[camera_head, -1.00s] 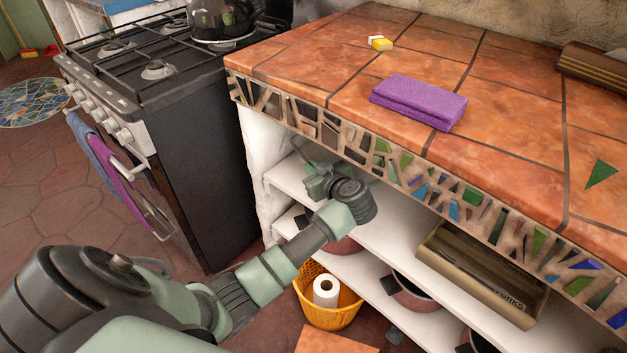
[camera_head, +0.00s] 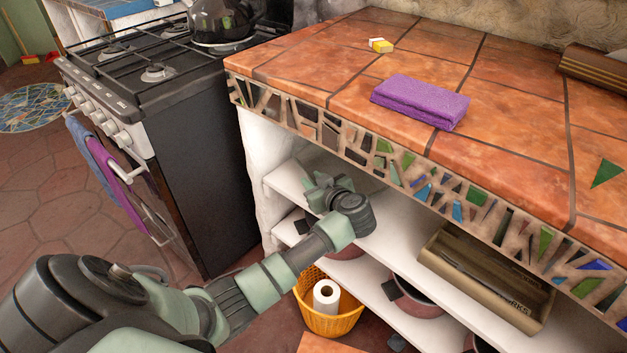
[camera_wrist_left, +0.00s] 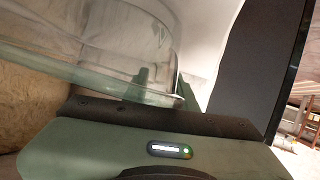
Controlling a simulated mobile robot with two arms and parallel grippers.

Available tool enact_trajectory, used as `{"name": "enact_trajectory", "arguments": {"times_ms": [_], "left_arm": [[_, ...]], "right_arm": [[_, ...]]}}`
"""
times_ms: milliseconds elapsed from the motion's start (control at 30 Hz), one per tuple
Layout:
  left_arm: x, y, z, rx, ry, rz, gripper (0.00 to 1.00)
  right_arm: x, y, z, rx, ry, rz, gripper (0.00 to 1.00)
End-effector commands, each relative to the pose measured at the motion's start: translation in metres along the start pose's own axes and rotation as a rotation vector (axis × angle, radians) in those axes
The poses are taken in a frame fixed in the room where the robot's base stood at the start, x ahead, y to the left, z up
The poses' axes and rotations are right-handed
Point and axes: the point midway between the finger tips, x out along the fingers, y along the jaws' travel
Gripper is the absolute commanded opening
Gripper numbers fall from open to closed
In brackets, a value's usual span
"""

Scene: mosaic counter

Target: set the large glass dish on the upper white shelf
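The large clear glass dish (camera_wrist_left: 95,55) fills the upper left of the left wrist view, close in front of my left gripper. Its edge lies at the fingers, and one finger shows through the glass. My left gripper (camera_wrist_left: 165,88) has its two fingers a little apart at the dish's edge; whether they press on the glass is unclear. In the head view my left gripper (camera_head: 318,188) is at the left end of the upper white shelf (camera_head: 395,222), under the counter. I cannot make out the dish clearly there. My right gripper is not in view.
The tiled counter (camera_head: 510,125) overhangs the shelf, with a folded purple cloth (camera_head: 420,101) on it. A wooden box (camera_head: 485,280) stands on the shelf to the right. Pots (camera_head: 415,293) and an orange basket (camera_head: 330,320) are below. The stove (camera_head: 195,150) is at left.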

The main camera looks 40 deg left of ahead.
Motion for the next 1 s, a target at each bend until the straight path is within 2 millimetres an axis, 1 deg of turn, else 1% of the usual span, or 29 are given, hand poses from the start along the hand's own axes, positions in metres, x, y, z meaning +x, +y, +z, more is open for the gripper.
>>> {"name": "enact_trajectory", "arguments": {"times_ms": [267,367,467,500,533,600,700,800,900,1000], "left_arm": [[-0.001,0.001,-0.002,-0.001,0.001,0.001,0.27],[-0.010,0.001,-0.002,-0.001,-0.001,0.003,0.27],[-0.028,0.001,-0.003,0.000,-0.004,0.003,0.27],[-0.034,0.001,-0.003,0.000,-0.004,0.002,0.27],[-0.040,0.001,-0.003,0.000,-0.004,0.003,0.27],[-0.053,0.001,-0.003,-0.001,-0.005,0.002,0.27],[-0.073,0.001,-0.003,-0.001,-0.004,0.003,0.27],[-0.091,0.001,-0.003,0.000,-0.003,0.002,0.27],[-0.105,0.001,-0.002,-0.001,-0.003,0.002,0.27],[-0.115,0.001,-0.002,-0.001,-0.002,0.001,0.27]], "right_arm": [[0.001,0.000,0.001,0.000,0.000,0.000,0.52],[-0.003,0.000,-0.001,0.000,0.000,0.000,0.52],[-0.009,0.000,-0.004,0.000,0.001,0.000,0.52],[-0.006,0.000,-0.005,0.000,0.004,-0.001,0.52],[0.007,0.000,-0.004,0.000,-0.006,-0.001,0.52],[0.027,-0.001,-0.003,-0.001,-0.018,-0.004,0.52],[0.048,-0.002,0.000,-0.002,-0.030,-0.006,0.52],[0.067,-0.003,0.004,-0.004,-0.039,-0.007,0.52],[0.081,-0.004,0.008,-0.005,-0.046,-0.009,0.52],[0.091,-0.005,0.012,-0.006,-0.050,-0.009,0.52]]}}
